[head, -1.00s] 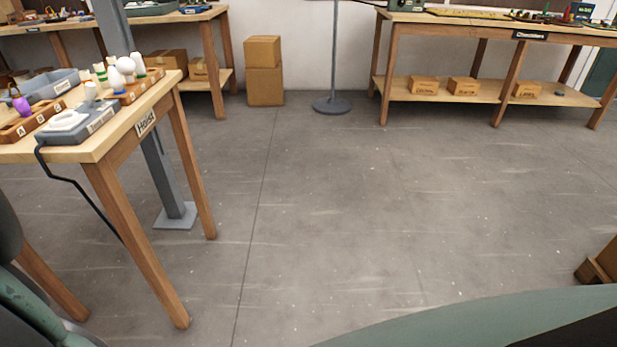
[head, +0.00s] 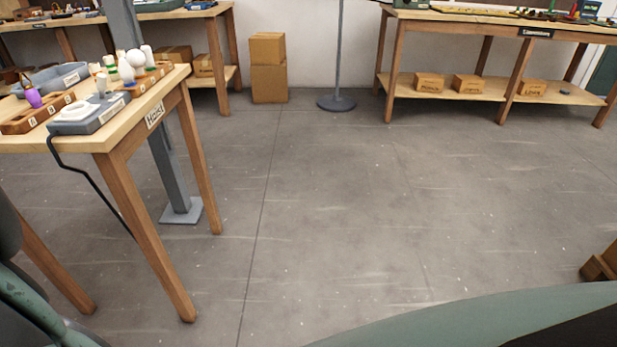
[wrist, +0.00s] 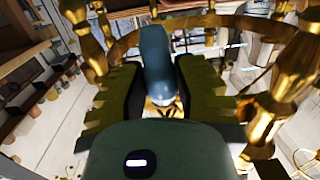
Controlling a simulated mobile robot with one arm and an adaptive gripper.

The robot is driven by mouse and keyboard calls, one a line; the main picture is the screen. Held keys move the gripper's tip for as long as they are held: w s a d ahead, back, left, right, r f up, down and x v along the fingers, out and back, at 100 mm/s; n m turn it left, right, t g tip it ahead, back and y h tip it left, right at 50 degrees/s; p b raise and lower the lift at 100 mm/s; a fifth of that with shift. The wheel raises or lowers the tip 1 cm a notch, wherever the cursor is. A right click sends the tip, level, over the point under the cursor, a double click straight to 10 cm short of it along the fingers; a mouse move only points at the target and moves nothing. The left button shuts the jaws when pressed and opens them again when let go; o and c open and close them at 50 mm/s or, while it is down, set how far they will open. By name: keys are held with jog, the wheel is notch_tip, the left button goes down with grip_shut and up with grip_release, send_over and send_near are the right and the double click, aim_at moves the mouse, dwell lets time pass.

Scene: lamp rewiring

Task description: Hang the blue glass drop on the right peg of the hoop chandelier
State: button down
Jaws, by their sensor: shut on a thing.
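In the wrist view, the blue glass drop (wrist: 156,58) is a dull blue, rounded, elongated piece standing up between the jaws. My gripper (wrist: 153,95) is shut on it, and the jaws hide part of its sides. Gold metal of the hoop chandelier (wrist: 215,22) curves behind and above the drop. Gold turned posts stand close at the left and right of the gripper. I cannot tell which part is the right peg, or whether the drop touches the gold. Neither the chandelier nor the gripper shows in the head view.
The Hoist table (head: 100,142) at left holds trays, white bulbs and a purple drop (head: 33,97). A grey post (head: 172,175) stands beside it. Cardboard boxes (head: 268,68), a stand base (head: 336,103) and a bench (head: 388,70) are farther back. The middle floor is clear.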

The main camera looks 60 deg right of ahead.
jog(key=c, duration=0.7)
grip_release()
